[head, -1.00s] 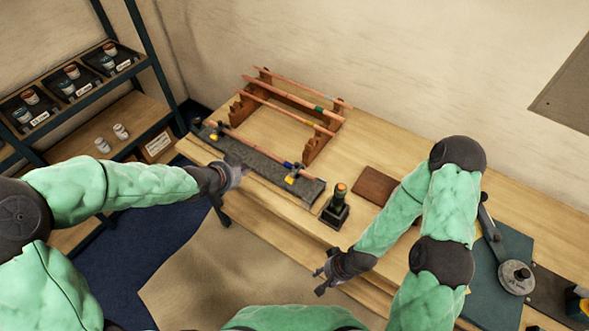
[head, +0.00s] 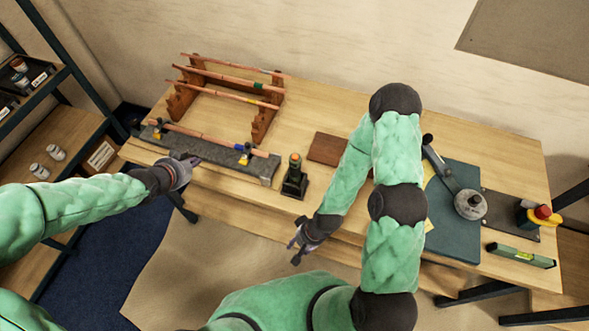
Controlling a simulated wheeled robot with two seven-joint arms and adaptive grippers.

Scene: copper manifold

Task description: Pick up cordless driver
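A black upright tool with an orange top (head: 294,178), which looks like the cordless driver, stands in a dark base near the front edge of the workbench. My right gripper (head: 294,252) is open and empty in front of the bench edge, below the tool in the picture and apart from it. My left gripper (head: 192,160) is at the front edge of a dark grey slab, well left of the tool. Its fingers are small and foreshortened, so I cannot tell whether they are open.
The grey slab (head: 218,158) carries a copper pipe in yellow clamps. A wooden rack (head: 263,122) holds copper pipes behind it. A brown board (head: 325,149) lies right of the tool. Farther right are a dark green mat (head: 455,235), a round grey tool (head: 470,204), a red-topped yellow device (head: 541,213) and a level (head: 520,255).

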